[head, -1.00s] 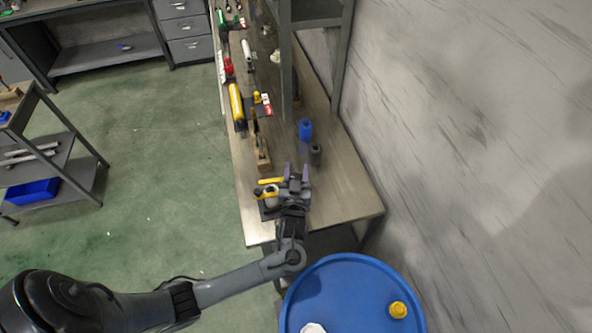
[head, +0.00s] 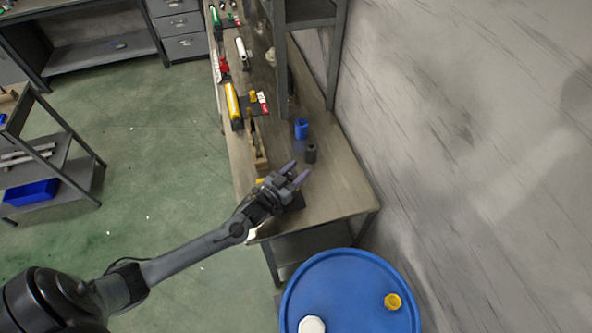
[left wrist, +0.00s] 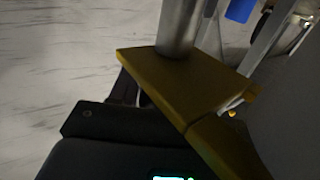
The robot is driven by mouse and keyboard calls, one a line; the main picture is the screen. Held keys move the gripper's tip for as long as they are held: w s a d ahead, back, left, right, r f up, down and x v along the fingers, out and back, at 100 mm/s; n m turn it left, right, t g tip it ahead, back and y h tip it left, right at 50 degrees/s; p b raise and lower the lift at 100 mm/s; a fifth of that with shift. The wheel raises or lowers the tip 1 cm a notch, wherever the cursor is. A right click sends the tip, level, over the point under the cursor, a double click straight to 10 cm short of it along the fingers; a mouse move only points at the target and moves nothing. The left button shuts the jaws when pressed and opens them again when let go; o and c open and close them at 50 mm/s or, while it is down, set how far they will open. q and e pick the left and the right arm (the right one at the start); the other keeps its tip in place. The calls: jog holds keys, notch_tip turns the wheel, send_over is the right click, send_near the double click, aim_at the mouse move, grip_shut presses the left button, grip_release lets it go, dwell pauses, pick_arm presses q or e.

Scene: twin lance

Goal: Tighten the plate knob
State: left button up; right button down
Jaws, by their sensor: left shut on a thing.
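My left gripper (head: 296,174) is over the near end of the workbench (head: 330,187). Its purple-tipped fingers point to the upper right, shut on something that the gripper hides. A dark base (head: 294,202) and a bit of yellow (head: 261,182) show around the gripper. The left wrist view shows a yellow-brown plate (left wrist: 195,85) with a metal cylinder (left wrist: 178,28) standing on it. A dark block (left wrist: 95,120) is beside the plate. I cannot make out the plate knob in either view. My right gripper is not in view.
A blue cylinder (head: 301,129) and a dark cylinder (head: 311,153) stand beyond the gripper. A wooden block (head: 259,152) and a yellow tube (head: 233,101) lie along the bench's left side. A blue drum (head: 350,295) stands in front.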

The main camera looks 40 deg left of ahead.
pick_arm(q)
jog(key=shift+m+h, duration=0.3)
jog(key=shift+h, duration=0.2)
jog(key=o, duration=1)
jog(key=shift+c, duration=0.2)
jog(key=shift+r, duration=0.15)
notch_tip(320, 180, up, 4)
jog(key=shift+d+r, duration=0.1)
jog(key=d+r, duration=0.6)
jog(key=d, duration=0.5)
jog(key=shift+d+r+b, duration=0.3)
jog(key=shift+b, duration=0.15)
